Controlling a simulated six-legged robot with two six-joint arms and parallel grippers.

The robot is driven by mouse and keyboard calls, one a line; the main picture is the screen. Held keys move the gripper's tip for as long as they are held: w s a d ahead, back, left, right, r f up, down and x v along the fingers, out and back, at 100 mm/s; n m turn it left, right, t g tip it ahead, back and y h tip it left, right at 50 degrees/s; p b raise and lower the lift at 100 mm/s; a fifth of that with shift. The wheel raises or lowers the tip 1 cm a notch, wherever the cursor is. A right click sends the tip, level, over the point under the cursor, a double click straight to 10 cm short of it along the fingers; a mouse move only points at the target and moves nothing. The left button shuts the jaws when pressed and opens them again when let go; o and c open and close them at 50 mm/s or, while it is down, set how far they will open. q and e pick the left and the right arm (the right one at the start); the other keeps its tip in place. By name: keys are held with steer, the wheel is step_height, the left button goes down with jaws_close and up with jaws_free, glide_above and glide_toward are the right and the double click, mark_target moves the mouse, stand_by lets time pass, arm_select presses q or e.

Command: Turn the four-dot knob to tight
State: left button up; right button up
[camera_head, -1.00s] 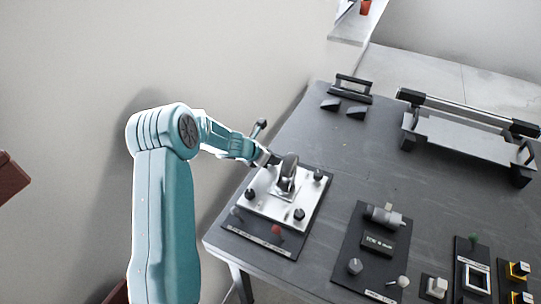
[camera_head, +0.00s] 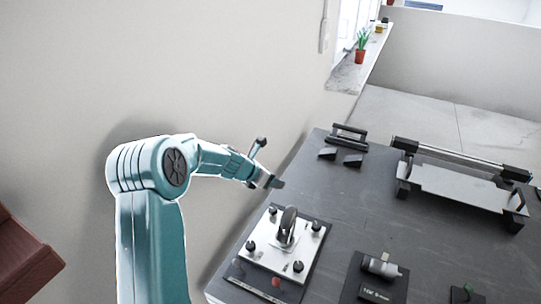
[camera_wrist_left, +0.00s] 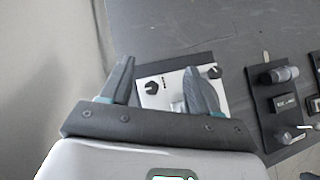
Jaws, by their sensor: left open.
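A pale metal plate (camera_head: 267,239) on a dark base carries black knobs near its corners and a grey upright handle (camera_head: 288,226) in the middle. In the left wrist view, one black knob (camera_wrist_left: 152,87) has a column of small dots beside it; they are too small to count surely. Another black knob (camera_wrist_left: 215,72) sits at the plate's far right corner. My left gripper (camera_head: 277,183) is open and empty, above and beyond the plate's far edge in the head view. My right gripper is out of view.
A red knob (camera_head: 276,281) sits on the base's front edge. A dark panel with a grey cylinder (camera_head: 381,265) stands to the right. Black brackets (camera_head: 345,147) and a railed tray (camera_head: 465,186) are farther back. The wall is close on the left; mid-table is clear.

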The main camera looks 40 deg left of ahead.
arm_select(q)
step_height(320, 180, up, 6)
steer(key=p, duration=0.2)
glide_above(273, 209)
steer(key=s, duration=0.1)
steer(key=shift+a, duration=0.15)
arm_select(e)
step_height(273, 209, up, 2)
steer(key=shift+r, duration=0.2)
